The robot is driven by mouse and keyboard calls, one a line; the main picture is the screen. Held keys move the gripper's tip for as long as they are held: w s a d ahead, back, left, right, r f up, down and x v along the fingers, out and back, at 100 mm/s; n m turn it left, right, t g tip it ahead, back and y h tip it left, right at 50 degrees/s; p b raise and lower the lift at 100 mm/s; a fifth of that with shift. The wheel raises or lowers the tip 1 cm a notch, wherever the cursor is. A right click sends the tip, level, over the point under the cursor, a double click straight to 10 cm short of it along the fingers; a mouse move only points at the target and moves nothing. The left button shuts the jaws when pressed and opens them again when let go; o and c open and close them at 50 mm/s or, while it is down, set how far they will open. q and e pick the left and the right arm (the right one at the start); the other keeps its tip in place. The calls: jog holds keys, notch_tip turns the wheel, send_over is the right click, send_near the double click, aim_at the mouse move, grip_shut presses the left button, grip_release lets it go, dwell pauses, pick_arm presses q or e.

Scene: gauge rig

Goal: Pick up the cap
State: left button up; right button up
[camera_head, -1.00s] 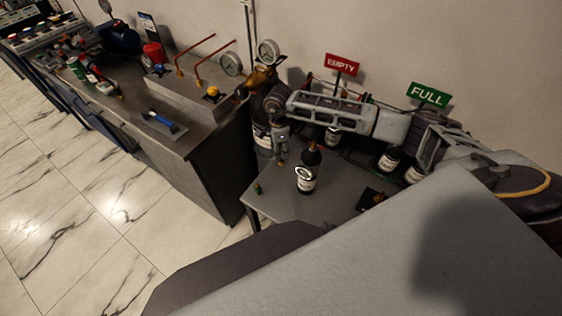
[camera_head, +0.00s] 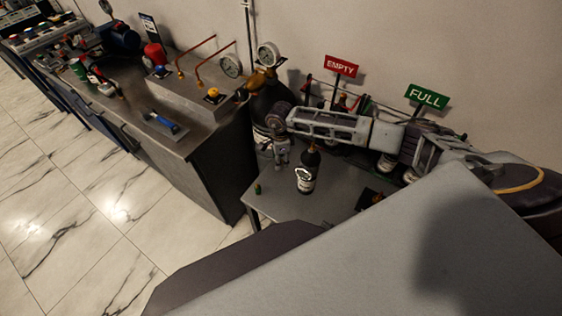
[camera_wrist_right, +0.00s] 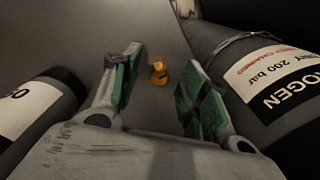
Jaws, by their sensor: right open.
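A small brass-orange piece, which looks like the cap (camera_wrist_right: 158,73), lies on a grey surface in the right wrist view. It shows beyond and between the green-padded fingers of my right gripper (camera_wrist_right: 156,88), which is open and empty, and no finger appears to touch it. In the head view my right gripper (camera_head: 281,157) points down over the small grey table, between a large dark cylinder (camera_head: 269,108) and a black bottle with a white label (camera_head: 306,178). I cannot pick out the brass piece in the head view. My left gripper is not in view.
In the right wrist view, a nitrogen cylinder (camera_wrist_right: 265,75) stands close on the right and another labelled cylinder (camera_wrist_right: 35,110) on the left. A small green item (camera_head: 258,188) sits on the grey table (camera_head: 280,208). A dark workbench (camera_head: 205,165) stands left. EMPTY (camera_head: 341,66) and FULL (camera_head: 427,96) signs stand behind.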

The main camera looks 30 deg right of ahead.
jog(key=shift+f, duration=0.6)
jog(key=c, duration=0.9)
